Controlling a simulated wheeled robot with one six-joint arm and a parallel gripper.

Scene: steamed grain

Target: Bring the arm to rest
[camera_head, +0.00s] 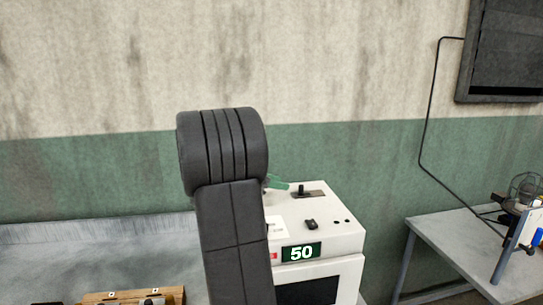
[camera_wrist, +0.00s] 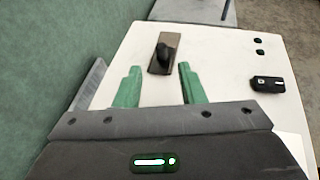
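In the wrist view my gripper (camera_wrist: 156,86) shows its two green fingers held apart, with nothing between them. It is over the top of the white machine (camera_wrist: 230,75), near a black knob on a brown-grey plate (camera_wrist: 163,55) that lies beyond the fingertips. In the head view my dark arm stands upright in front of the white machine (camera_head: 340,232), which carries a green label reading 50. A green finger of my gripper (camera_head: 277,183) shows just right of the arm, above the machine's top. The rest of the gripper is hidden behind the arm.
A small black switch (camera_head: 311,224) sits on the machine's top. A grey bench (camera_head: 100,255) with a wooden tray (camera_head: 173,293) is at the left. A grey table (camera_head: 455,235) with equipment stands at the right. A dark screen (camera_head: 505,50) hangs on the wall.

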